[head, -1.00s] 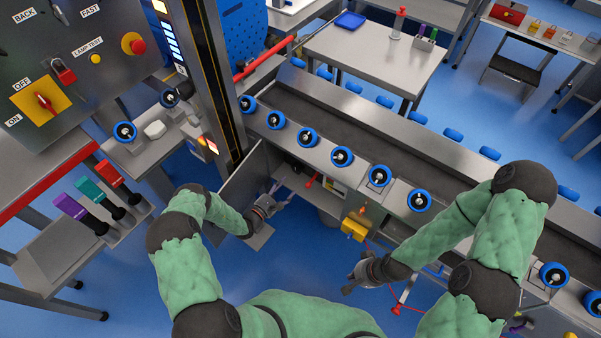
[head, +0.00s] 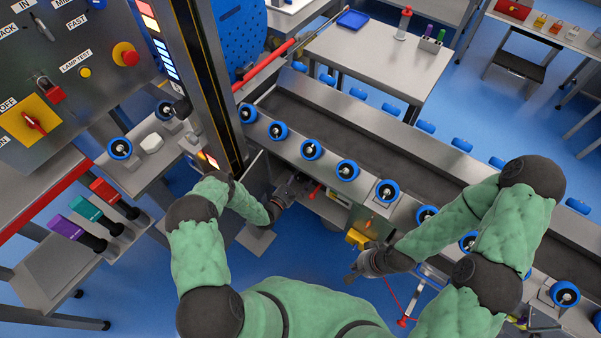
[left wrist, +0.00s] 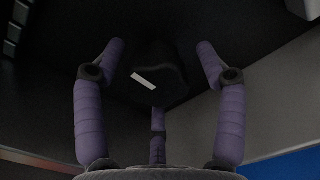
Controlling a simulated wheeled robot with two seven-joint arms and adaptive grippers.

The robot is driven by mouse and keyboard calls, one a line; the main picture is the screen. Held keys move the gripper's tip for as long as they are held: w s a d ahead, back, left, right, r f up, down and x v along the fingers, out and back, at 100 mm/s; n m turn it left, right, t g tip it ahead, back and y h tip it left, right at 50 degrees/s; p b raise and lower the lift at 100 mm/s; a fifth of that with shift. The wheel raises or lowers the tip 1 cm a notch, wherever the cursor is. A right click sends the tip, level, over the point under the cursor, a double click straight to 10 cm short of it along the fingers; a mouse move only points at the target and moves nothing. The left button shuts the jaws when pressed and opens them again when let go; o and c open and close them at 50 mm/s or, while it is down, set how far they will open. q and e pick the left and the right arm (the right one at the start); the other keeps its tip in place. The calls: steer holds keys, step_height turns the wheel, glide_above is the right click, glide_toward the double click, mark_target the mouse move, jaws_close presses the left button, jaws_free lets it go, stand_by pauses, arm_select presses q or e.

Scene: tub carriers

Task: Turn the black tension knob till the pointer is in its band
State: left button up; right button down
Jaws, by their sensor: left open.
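The black tension knob (left wrist: 165,85) shows in the left wrist view, with a short white pointer mark on its face. The mark is tilted, running down to the right. The surroundings are dark and I cannot make out the band. My left gripper (left wrist: 160,62) is open, with purple fingers spread on both sides of the knob and one below it. I cannot tell whether any finger touches it. In the head view my left gripper (head: 291,187) reaches into the space under the conveyor edge, and the knob is hidden. My right gripper (head: 358,268) hangs apart, its fingers too small to judge.
The conveyor (head: 340,130) with blue rollers runs above my grippers. A yellow block (head: 356,238) and a red cord (head: 392,290) are close to my right gripper. A control panel (head: 75,75) and dark post stand at the left.

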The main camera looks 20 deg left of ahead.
arm_select(q)
steer(key=c, duration=1.1)
steer(key=shift+d, duration=0.1)
steer(key=shift+s+f, duration=0.15)
